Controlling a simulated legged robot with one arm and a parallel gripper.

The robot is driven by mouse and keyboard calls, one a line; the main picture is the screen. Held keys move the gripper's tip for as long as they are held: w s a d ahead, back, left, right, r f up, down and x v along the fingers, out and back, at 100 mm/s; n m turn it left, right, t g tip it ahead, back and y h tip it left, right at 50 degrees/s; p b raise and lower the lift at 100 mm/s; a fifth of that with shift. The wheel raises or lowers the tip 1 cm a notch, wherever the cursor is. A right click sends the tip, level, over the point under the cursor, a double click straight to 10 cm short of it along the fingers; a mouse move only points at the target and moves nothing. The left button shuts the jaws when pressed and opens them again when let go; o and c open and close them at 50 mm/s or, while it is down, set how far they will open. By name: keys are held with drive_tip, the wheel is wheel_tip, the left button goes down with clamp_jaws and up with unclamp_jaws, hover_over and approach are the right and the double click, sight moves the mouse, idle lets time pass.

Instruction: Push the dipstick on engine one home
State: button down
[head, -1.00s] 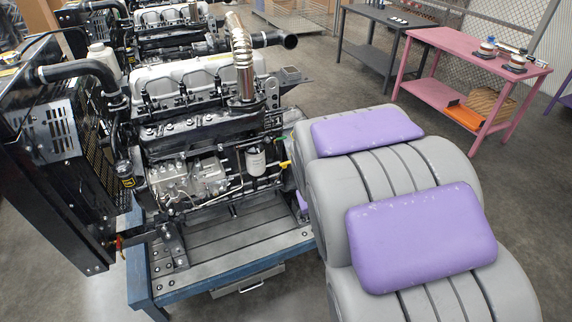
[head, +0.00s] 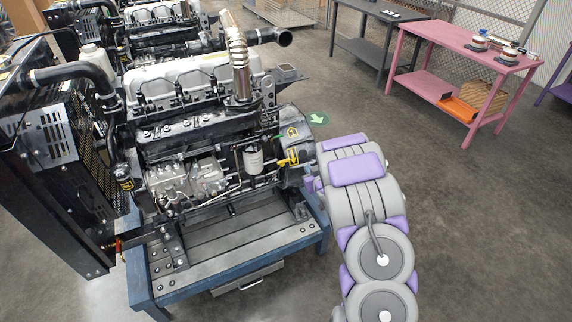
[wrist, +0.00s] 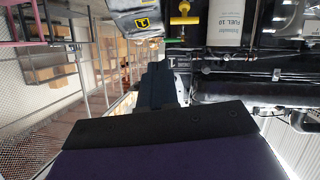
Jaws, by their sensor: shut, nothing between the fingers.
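Engine one (head: 200,130) stands on a blue-edged stand, with a yellow "1" mark on its housing (head: 292,132). The yellow dipstick handle (head: 286,162) is low on the engine's right side, beside the white fuel filter (head: 253,160). In the wrist view the yellow dipstick handle (wrist: 184,18) is at the top, with the filter (wrist: 231,35) to its right. My gripper (wrist: 163,72) is shut and empty, pointing up toward the handle, with a gap in the picture between them. In the head view my arm hides the gripper. How far the dipstick is in cannot be told.
The stand (head: 235,250) is below the engine. Another engine (head: 170,35) is behind. A pink table (head: 465,50) and a dark table (head: 380,25) stand at the back right. The floor right of my arm is clear.

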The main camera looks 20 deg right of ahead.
drive_tip(key=w+a+f+t+y+b, duration=0.1)
drive_tip(key=w+a+f+t+y, duration=0.1)
drive_tip(key=w+f, duration=0.5)
drive_tip(key=shift+w+a+t+b, duration=0.4)
drive_tip(key=shift+w+t, duration=0.3)
drive_tip(key=shift+w, duration=2.2)
drive_tip(key=shift+f, duration=0.1)
